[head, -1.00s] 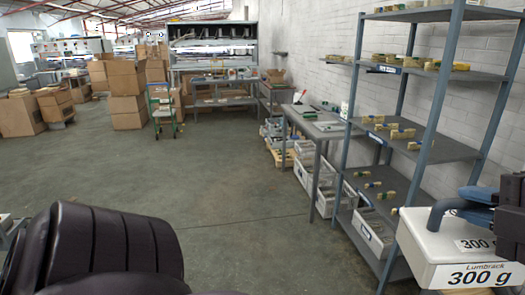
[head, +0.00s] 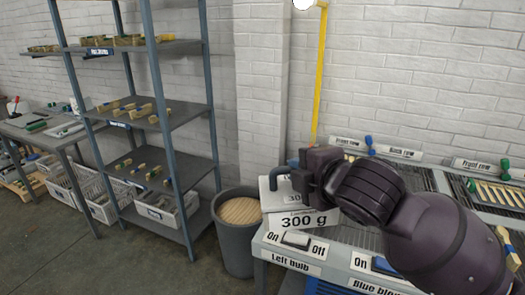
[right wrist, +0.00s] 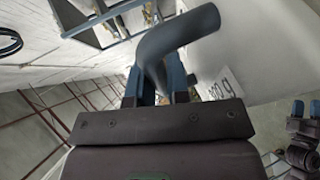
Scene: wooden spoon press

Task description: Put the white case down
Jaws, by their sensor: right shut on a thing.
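The white case (head: 272,224) is a box with a dark grey-blue carrying handle and "300 g" labels. In the head view it is at the left end of the bench, partly behind my right arm. My right gripper (head: 298,180) is shut on its handle. The right wrist view shows the curved handle (right wrist: 170,42) between the fingers, with the white case (right wrist: 262,45) beside it. I cannot tell whether the case touches the bench or hangs just above it.
The bench (head: 330,254) carries labelled switches, including the "Left bulb" switch (head: 295,240), and slatted racks (head: 490,195) to the right. A round grey bin (head: 237,248) stands left of the bench. A grey shelf unit (head: 165,115) and open floor (head: 60,255) are farther left.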

